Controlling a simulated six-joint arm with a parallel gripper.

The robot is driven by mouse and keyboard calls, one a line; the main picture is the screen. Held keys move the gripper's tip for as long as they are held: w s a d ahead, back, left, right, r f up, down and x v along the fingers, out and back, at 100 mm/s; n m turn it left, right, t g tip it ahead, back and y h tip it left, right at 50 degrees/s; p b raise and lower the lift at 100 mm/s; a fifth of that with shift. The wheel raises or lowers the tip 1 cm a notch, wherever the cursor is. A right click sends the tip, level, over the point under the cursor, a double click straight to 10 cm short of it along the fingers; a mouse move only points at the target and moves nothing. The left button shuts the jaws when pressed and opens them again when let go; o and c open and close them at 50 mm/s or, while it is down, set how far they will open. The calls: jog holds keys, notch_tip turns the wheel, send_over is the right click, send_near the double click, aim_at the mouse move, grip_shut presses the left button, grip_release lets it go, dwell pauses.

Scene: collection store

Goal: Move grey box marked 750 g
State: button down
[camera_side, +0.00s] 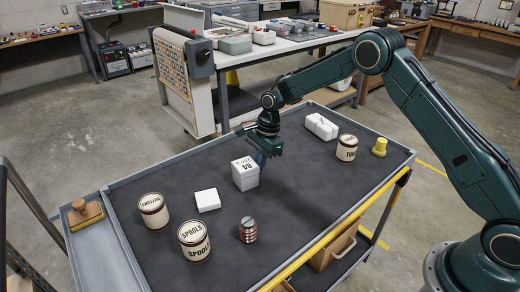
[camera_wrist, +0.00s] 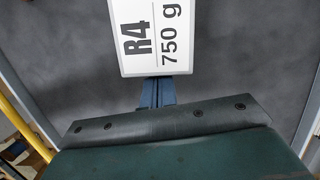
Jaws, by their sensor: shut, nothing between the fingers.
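The pale grey box marked R4 and 750 g (camera_side: 245,174) stands upright near the middle of the dark table top. In the wrist view its marked top (camera_wrist: 157,38) fills the upper middle and is cut off by the frame edge. My gripper (camera_side: 261,160) is beside the box, at its right and far side in the side view. In the wrist view my blue fingers (camera_wrist: 158,92) are together, just below the box's near edge, with nothing held. Whether they touch the box I cannot tell.
Around the box are a flat white block (camera_side: 207,200), a SPOOLS tin (camera_side: 194,242), another tin (camera_side: 153,211), a copper-coloured cylinder (camera_side: 248,230), a white block (camera_side: 321,127), a tin (camera_side: 346,149) and a yellow knob-shaped piece (camera_side: 379,147). The table's right front is clear.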

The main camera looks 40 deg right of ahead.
dwell(0.5)
jog(key=shift+d, duration=0.6)
jog(key=d, duration=0.3)
jog(key=shift+r, duration=0.3)
jog(key=v, duration=0.9)
jog(key=shift+r, duration=0.25)
